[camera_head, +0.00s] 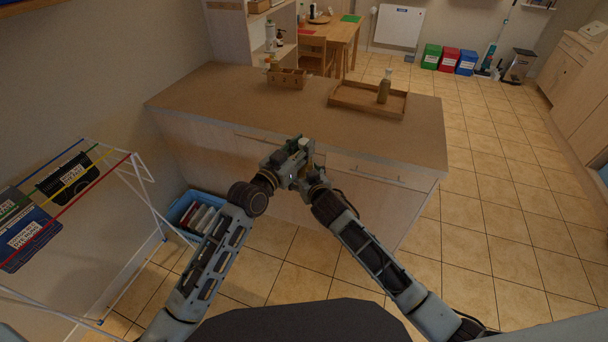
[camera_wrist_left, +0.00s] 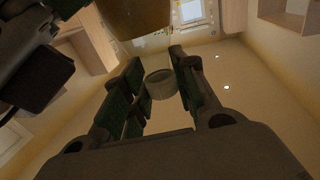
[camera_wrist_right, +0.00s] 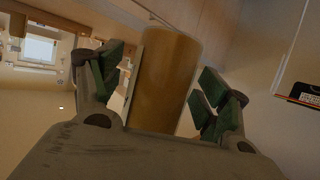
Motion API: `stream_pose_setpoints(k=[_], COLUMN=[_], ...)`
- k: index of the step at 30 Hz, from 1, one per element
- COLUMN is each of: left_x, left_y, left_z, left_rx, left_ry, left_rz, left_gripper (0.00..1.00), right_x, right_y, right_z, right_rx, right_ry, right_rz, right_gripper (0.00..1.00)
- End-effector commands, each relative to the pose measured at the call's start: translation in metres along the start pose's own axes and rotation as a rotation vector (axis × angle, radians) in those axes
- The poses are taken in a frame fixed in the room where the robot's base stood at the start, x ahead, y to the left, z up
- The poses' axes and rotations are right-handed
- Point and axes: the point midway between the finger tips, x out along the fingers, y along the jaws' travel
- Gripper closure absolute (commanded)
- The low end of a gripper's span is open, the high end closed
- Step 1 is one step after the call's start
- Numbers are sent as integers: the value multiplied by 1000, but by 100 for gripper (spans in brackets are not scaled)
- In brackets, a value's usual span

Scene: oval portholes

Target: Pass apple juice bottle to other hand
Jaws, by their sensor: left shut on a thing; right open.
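The apple juice bottle, a yellow-brown cylinder (camera_wrist_right: 165,80), fills the space between the fingers of my right gripper (camera_wrist_right: 163,75) in the right wrist view. That gripper is open, with its fingers on either side of the bottle. My left gripper (camera_head: 292,152) is shut on the bottle. In the left wrist view a small greyish round piece (camera_wrist_left: 160,84), apparently the bottle's cap end, sits between its fingers. In the head view the two grippers meet in front of the counter, my right gripper (camera_head: 311,178) just below the left. They hide most of the bottle there.
The wooden counter (camera_head: 215,93) is just beyond the grippers. It bears a tray (camera_head: 350,97) with another bottle (camera_head: 384,88) and a wooden box (camera_head: 287,79). A drying rack (camera_head: 150,200) and a blue crate (camera_head: 183,208) stand at left. Tiled floor is free at right.

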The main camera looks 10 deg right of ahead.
Motion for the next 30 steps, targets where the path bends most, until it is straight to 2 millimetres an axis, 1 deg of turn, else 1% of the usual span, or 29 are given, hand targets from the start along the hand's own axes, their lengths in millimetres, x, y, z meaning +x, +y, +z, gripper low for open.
stream_pose_setpoints(k=[5, 20, 21, 26, 30], left_x=[0, 0, 0, 0, 0], left_y=[0, 0, 0, 0, 0], left_z=[-2, -2, -2, -1, -1], left_rx=[0, 0, 0, 0, 0], left_ry=[4, 4, 4, 2, 1], left_rz=[0, 0, 0, 0, 0], left_gripper=[100, 100, 68, 48, 47], right_x=[0, 0, 0, 0, 0], right_y=[0, 0, 0, 0, 0], right_z=[0, 0, -2, -2, -2], right_rx=[0, 0, 0, 0, 0], right_ry=[0, 0, 3, 3, 3], right_rz=[0, 0, 0, 0, 0], right_gripper=[24, 88, 90, 90, 90])
